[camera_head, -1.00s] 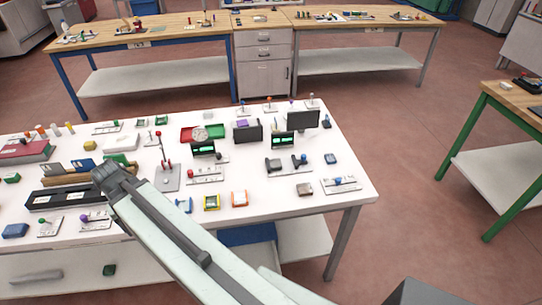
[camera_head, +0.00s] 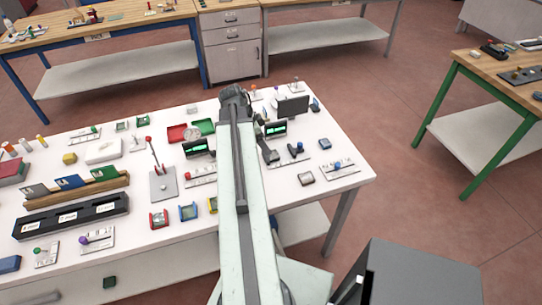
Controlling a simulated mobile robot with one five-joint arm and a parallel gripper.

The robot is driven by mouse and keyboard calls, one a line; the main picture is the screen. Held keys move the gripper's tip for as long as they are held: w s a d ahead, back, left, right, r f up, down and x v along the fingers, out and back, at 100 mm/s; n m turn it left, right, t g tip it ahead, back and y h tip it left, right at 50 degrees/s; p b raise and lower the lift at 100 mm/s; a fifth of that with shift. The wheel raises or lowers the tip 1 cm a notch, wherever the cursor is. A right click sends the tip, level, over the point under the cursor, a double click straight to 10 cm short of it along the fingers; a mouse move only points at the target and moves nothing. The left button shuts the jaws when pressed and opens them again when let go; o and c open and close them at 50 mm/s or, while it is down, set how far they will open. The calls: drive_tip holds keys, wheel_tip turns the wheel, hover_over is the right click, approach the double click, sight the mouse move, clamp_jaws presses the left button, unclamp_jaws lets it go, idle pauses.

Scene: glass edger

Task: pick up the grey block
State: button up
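A small grey block (camera_head: 306,178) with a slightly brownish top lies on the white table (camera_head: 345,176), near its right front part. My arm reaches forward over the table, and my gripper (camera_head: 234,93) is at its far end, farther back and to the left of the block, well apart from it. The fingers are too small and dark to tell open from shut. The arm hides a strip of the table behind it.
A black screen (camera_head: 292,106) stands near the back edge. Red, blue and yellow-framed blocks line the front.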

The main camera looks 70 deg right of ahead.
drive_tip(key=b+x, duration=0.6)
drive_tip(key=x, duration=0.2)
drive_tip(key=shift+a+b, duration=0.1)
drive_tip(key=shift+b, duration=0.3)
drive_tip(key=shift+r, duration=0.2)
drive_tip(key=c, duration=1.5)
wheel_tip(320, 180, up, 10)
drive_tip(key=p, duration=1)
drive_tip(key=shift+f, duration=0.1)
drive_tip(key=shift+c, duration=0.2)
